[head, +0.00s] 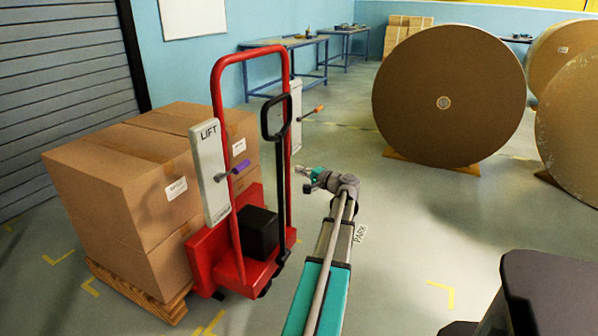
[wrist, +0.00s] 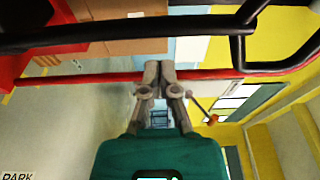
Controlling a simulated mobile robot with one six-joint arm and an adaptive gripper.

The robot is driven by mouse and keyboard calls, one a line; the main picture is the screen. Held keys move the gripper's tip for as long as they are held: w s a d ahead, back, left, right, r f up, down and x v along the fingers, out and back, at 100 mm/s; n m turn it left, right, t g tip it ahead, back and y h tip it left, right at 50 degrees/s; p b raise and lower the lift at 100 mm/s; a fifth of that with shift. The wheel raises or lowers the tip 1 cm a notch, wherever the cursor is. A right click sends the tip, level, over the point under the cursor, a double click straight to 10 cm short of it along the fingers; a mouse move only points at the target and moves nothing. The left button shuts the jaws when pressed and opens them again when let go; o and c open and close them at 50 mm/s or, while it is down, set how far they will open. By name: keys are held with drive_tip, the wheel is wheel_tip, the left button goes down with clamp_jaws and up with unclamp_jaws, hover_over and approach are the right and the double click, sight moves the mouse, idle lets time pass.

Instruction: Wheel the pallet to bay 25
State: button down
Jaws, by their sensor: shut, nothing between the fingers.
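The wooden pallet (head: 140,300) stands at the left under brown cartons (head: 110,190). The red pallet truck (head: 219,120) stands against its right side. The truck has a black loop handle (head: 265,119), a grey LIFT panel (head: 209,170) with a purple-knobbed lever (head: 241,167), and a second grey panel with an orange-knobbed lever (head: 318,109). My gripper (head: 300,171) is shut and empty, to the right of the truck's upright. In the wrist view, the black handle (wrist: 100,32) crosses above my fingertips (wrist: 160,66), and the orange knob (wrist: 213,119) is to their right. No bay number is readable.
Large brown paper rolls (head: 440,90) stand on wooden chocks at the right. Blue workbenches (head: 285,45) line the back wall; a shutter (head: 60,80) is at the left. Yellow corner marks (head: 440,290) and a PARK label (head: 360,233) show. Floor between truck and rolls is clear.

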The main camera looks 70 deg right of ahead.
drive_tip(key=v, duration=1.3)
drive_tip(key=shift+s+a, duration=0.15)
drive_tip(key=shift+a, duration=0.05)
drive_tip(key=c, duration=1)
unclamp_jaws()
drive_tip(key=shift+r, duration=0.15)
drive_tip(key=shift+o, duration=1.2)
drive_tip(key=shift+r+p, duration=0.25)
drive_tip(key=shift+p, duration=0.15)
drive_tip(key=o, duration=0.4)
drive_tip(key=shift+w+d+r+y+p, duration=0.15)
drive_tip(key=shift+w+r+p, duration=0.15)
drive_tip(key=shift+r+p, duration=0.25)
drive_tip(key=shift+w+r+y+p, duration=0.15)
drive_tip(key=shift+w+r+p, duration=0.15)
drive_tip(key=shift+r+p, duration=0.2)
drive_tip(key=w+r+n+y+p, duration=0.2)
drive_tip(key=w+r+p, duration=0.3)
drive_tip(key=r+p, duration=0.4)
drive_tip(key=w+r+n+t+y+p, duration=0.1)
drive_tip(key=w+r+n+y+p, duration=0.2)
drive_tip(key=r+p, duration=0.7)
drive_tip(key=w+r+n+y+p, duration=0.2)
drive_tip(key=w+r+y+p, duration=0.3)
drive_tip(key=r, duration=0.8)
drive_tip(key=shift+w+r+n+t+y+p, duration=0.1)
drive_tip(key=shift+w+n+t+y+p, duration=0.2)
drive_tip(key=shift+w+p, duration=1.6)
